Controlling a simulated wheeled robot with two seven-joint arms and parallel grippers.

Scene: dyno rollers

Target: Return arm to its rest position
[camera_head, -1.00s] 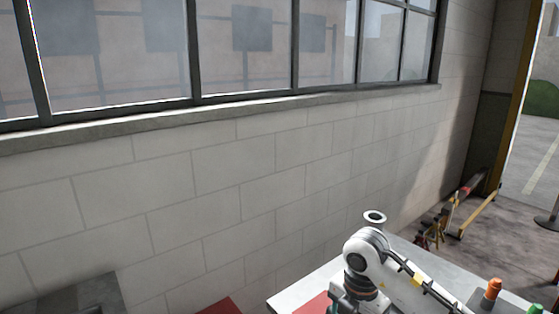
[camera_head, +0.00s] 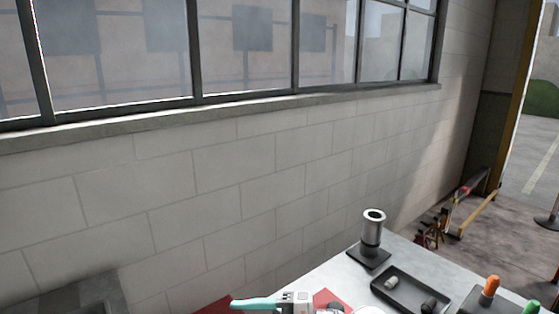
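At the bottom edge, a white and grey part of an arm of mine (camera_head: 300,302) shows low over the table. A long teal piece (camera_head: 255,303) points left from it. I cannot tell whether this piece is part of the arm, held by it or behind it. The rounded white part beside it is mostly cut off by the picture's edge. The fingertips of my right gripper cannot be made out. My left gripper is not in view.
The pale table (camera_head: 335,276) carries a metal cylinder on a dark base (camera_head: 372,228), a black tray (camera_head: 400,278) with small cylindrical parts, and orange-topped (camera_head: 492,284) and green-topped (camera_head: 531,308) items. A block wall (camera_head: 200,200) stands behind. Red-yellow equipment (camera_head: 462,208) is on the floor.

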